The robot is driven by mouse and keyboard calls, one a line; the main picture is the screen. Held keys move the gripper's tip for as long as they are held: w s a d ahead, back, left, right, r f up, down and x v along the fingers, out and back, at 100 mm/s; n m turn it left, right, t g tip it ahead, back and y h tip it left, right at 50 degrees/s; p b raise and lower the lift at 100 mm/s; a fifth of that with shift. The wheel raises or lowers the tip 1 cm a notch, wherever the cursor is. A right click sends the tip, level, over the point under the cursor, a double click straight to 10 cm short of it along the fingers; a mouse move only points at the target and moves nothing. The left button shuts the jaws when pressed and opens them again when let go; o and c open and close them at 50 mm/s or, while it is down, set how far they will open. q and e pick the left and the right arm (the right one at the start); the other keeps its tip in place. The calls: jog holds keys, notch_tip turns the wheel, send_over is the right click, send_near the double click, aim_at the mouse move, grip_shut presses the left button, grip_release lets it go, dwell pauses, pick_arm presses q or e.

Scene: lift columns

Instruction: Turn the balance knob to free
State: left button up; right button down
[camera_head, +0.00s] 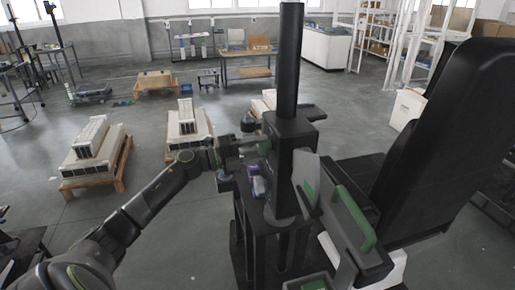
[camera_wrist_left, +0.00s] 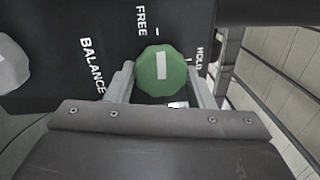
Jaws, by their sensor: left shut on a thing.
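The green balance knob (camera_wrist_left: 162,72) sits on a dark panel in the left wrist view, and a white bar marks its face. The bar stands upright in the picture, in line with the short tick beside the word FREE (camera_wrist_left: 141,20). The word HOLD (camera_wrist_left: 200,58) and its tick lie to the right. The word BALANCE (camera_wrist_left: 92,66) is to the left. My left gripper (camera_wrist_left: 160,88) is shut on the knob, one finger on each side. In the head view my left gripper (camera_head: 250,143) reaches the black lift column (camera_head: 288,130) from the left. My right gripper is not shown.
A grey knob (camera_wrist_left: 10,65) is at the left edge of the wrist view. A grey part with a green handle (camera_head: 352,217) and a large black panel (camera_head: 440,130) stand right of the column. Pallets with white blocks (camera_head: 92,152) stand on the floor at left.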

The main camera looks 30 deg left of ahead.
pick_arm(q)
jog(key=o, duration=0.9)
jog(key=shift+o, duration=0.2)
jog(key=shift+s+a, duration=0.1)
jog(key=shift+s+a+f+b, duration=0.15)
jog(key=shift+s+a+b, duration=0.05)
jog(key=shift+b, duration=0.1)
jog(key=b+v, duration=0.4)
jog(key=v, duration=1.2)
jog(key=shift+s+a, duration=0.2)
jog(key=shift+a, duration=0.1)
